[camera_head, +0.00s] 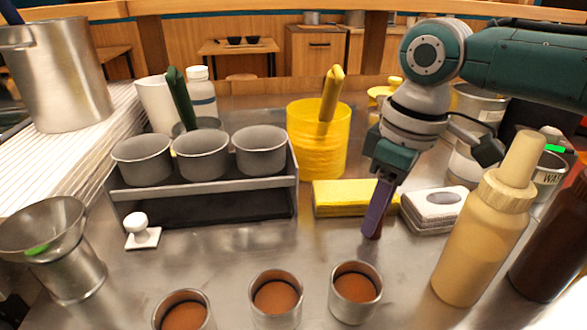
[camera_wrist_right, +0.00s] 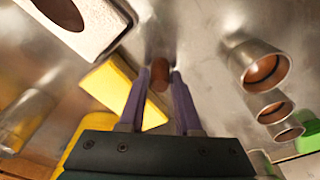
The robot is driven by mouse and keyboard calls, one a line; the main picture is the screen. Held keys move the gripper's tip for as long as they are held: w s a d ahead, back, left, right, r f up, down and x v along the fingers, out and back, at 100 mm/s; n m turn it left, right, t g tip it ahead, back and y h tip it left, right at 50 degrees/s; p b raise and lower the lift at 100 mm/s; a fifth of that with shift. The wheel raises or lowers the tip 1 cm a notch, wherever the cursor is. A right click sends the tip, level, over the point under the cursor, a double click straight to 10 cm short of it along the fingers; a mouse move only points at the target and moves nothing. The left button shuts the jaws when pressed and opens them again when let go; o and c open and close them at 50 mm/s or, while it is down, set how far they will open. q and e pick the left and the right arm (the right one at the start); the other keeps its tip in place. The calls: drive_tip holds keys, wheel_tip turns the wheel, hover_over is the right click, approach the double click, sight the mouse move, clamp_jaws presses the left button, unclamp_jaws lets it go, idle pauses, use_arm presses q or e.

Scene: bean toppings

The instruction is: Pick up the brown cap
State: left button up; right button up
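The brown cap (camera_wrist_right: 159,79) is a small brown cylinder in the right wrist view, between the fingertips of my right gripper (camera_wrist_right: 161,76). The fingers stand apart on either side of it, with a thin gap showing on its right side; I cannot tell whether the left finger touches it. In the head view my right gripper (camera_head: 372,232) points down at the metal table, between the yellow sponge and the white box. Its purple finger hides the cap there. My left gripper is out of view.
The yellow sponge (camera_head: 345,198) and white box (camera_head: 436,209) lie close to my right gripper. A cream bottle (camera_head: 482,243) stands to the right. Metal cups with brown contents, including one (camera_head: 355,292), stand in front. A rack of cups (camera_head: 200,192) is at the left.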

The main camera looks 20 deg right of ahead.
drive_tip(key=c, duration=0.3)
drive_tip(key=shift+c, duration=0.2)
drive_tip(key=shift+r, duration=0.15)
